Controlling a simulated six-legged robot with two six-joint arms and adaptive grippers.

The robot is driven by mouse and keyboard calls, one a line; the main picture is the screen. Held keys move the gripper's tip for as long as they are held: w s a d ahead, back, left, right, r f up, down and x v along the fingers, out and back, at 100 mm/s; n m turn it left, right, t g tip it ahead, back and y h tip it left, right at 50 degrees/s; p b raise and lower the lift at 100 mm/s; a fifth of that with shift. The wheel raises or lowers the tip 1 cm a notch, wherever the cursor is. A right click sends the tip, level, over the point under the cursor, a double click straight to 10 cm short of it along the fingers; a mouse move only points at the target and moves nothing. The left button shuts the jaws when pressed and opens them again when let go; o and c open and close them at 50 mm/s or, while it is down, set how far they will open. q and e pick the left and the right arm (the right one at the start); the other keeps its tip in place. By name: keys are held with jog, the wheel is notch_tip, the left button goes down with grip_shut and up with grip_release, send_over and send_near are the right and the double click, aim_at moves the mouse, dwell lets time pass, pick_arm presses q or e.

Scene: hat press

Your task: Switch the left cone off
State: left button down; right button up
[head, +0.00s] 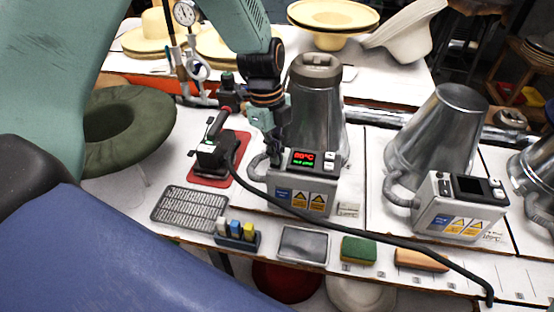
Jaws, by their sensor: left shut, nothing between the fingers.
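The left cone (316,115) is a metal cone standing upright on the white table, with a ribbed cap on top. Its control box (303,192) stands in front, with a lit display (301,157) showing red digits that look like 80°C and a green line. Small buttons (329,161) sit to the right of the display. My left gripper (277,154) is shut and empty, pointing down by the left end of the box, left of the display. I cannot tell if it touches the box. My right gripper is not in view.
A second cone (436,135) to the right has a control box (458,207) with a dark display. A black iron (215,152) sits on a red mat left of my gripper. A dark hose crosses the table front. A green hat (125,128) lies at left.

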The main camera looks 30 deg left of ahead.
pick_arm(q)
jog(key=shift+f, duration=0.45)
dwell(0.4)
jog(key=shift+r+p, duration=2.65)
jog(key=shift+r, duration=0.9)
jog(key=shift+s, duration=0.1)
jog(key=shift+f, duration=0.1)
